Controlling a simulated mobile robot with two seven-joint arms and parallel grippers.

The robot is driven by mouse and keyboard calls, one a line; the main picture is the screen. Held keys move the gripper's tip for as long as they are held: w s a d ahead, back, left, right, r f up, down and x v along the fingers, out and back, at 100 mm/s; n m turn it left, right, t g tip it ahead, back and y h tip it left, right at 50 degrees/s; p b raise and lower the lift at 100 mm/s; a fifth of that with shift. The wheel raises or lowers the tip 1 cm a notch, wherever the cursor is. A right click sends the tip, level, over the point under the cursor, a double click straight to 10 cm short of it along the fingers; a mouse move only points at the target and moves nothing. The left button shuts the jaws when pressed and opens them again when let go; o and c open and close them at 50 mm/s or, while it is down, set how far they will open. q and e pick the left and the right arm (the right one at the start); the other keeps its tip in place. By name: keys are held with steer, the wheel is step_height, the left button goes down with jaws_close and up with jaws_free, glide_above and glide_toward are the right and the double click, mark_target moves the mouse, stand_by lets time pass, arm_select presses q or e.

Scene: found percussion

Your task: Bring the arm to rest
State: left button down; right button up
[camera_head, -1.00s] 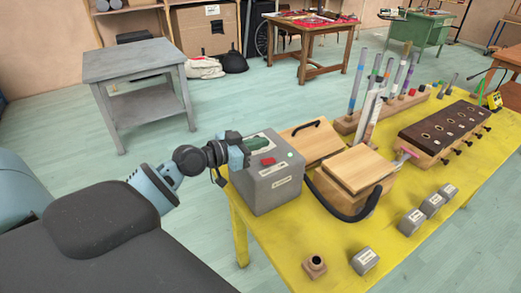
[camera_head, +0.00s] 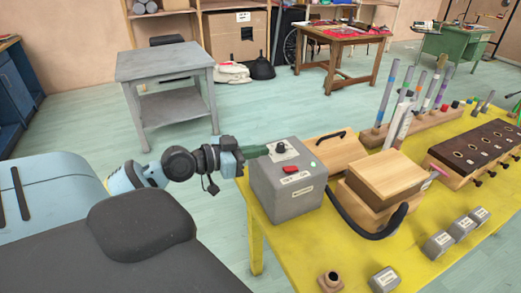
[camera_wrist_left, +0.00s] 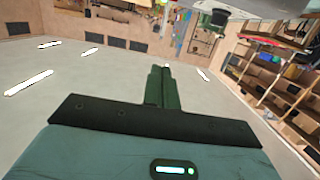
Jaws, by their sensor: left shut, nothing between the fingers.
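My left gripper (camera_head: 264,150) is at the left end of the yellow table, by the upper left edge of a grey box (camera_head: 292,197). Its dark green fingers are shut and empty, pointing right in the head view. I cannot tell whether they touch the box. In the left wrist view the shut fingers (camera_wrist_left: 161,72) point away from the camera, with nothing between them. The box has a red button (camera_head: 290,169) and a dark knob on a light plate (camera_head: 282,150) on top. My right gripper is not in view.
Wooden blocks with a black curved handle (camera_head: 385,190) stand right of the box on the yellow table (camera_head: 345,242). Small grey blocks (camera_head: 384,279) lie near its front. Behind are a tube rack and a dark-topped holed box.

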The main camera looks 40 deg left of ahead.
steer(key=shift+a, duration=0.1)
